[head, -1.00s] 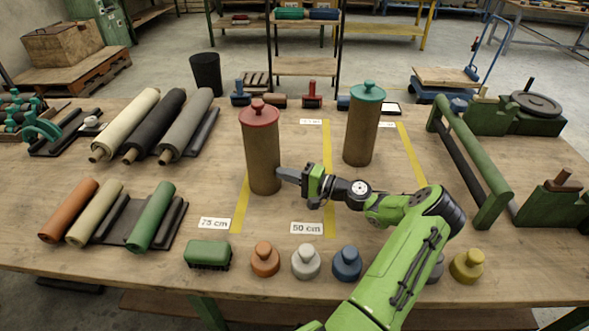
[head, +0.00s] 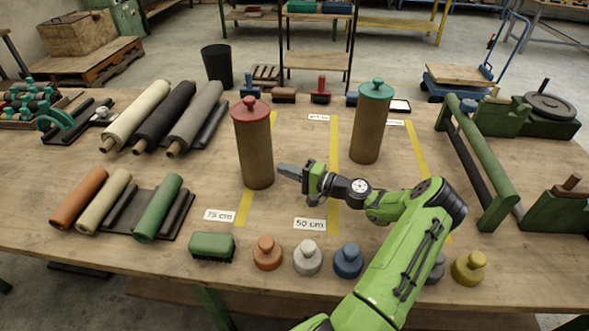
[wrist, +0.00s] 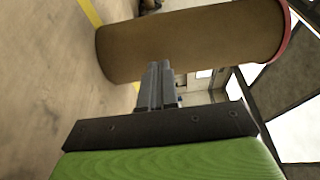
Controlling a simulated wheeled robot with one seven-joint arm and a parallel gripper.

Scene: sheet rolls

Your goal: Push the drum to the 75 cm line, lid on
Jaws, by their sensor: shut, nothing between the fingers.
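The brown drum (head: 256,150) stands upright over the yellow 75 cm line (head: 243,207), which shows in front of and behind it. Its red lid (head: 250,108) sits on top. My gripper (head: 281,170) is shut and empty, low at the drum's right side, with a small gap seeming to show between tips and drum. In the wrist view the shut fingers (wrist: 156,85) point at the drum's side (wrist: 190,42), and the red lid edge (wrist: 287,30) shows at right. The white 75 cm label (head: 219,215) lies left of the line's near end.
A second drum (head: 369,130) with a teal lid stands right of the 50 cm line (head: 333,180). Dark, cream and grey rolls (head: 165,122) lie to the left. A green brush (head: 212,246) and several knobbed weights (head: 307,257) line the front. Bare table lies left of the red-lidded drum.

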